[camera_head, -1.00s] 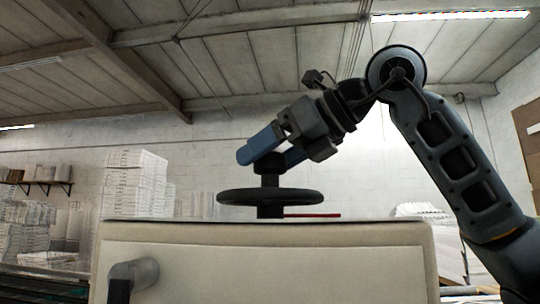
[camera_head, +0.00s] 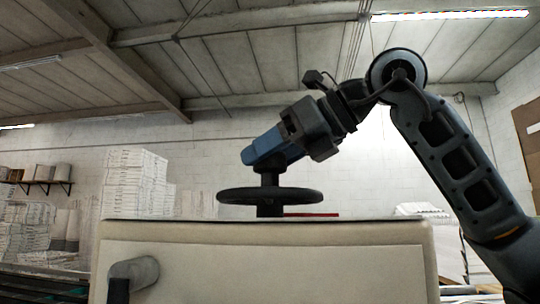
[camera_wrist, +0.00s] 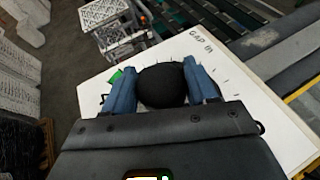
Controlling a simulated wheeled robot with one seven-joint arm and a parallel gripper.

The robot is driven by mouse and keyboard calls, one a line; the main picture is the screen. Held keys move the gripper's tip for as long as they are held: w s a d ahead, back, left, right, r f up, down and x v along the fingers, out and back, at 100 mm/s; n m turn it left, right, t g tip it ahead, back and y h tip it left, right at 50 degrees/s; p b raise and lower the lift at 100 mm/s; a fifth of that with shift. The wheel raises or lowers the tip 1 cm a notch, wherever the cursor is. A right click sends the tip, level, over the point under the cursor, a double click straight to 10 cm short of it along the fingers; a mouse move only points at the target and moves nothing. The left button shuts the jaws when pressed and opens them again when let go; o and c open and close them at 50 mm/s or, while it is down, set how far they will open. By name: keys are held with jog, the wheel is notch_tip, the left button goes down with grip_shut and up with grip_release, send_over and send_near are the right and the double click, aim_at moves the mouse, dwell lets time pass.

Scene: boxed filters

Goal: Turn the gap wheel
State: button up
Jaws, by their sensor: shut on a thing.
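The gap wheel (camera_head: 270,196) is a flat black handwheel on a short post on top of a cream cabinet (camera_head: 265,275). A black knob stands at its centre; in the wrist view the round knob (camera_wrist: 162,86) sits between the fingers and hides most of the wheel. My gripper (camera_head: 264,158) reaches down from the upper right, tilted, with blue fingers. It is shut on the knob, one finger on each side, in the wrist view (camera_wrist: 160,88).
A thin red strip (camera_head: 312,214) lies beside the wheel's post. The white top (camera_wrist: 262,110) carries "GAP IN" lettering and tick marks, with a green patch (camera_wrist: 116,77) at left. A grey handle (camera_head: 134,272) sticks out of the cabinet front. White stacks (camera_head: 135,183) stand behind.

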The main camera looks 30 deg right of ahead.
jog(key=shift+n+y, duration=0.4)
jog(key=o, duration=1.4)
jog(key=shift+g, duration=0.3)
jog(key=v, duration=0.8)
jog(key=shift+a+b, duration=0.1)
jog(key=shift+b, duration=0.3)
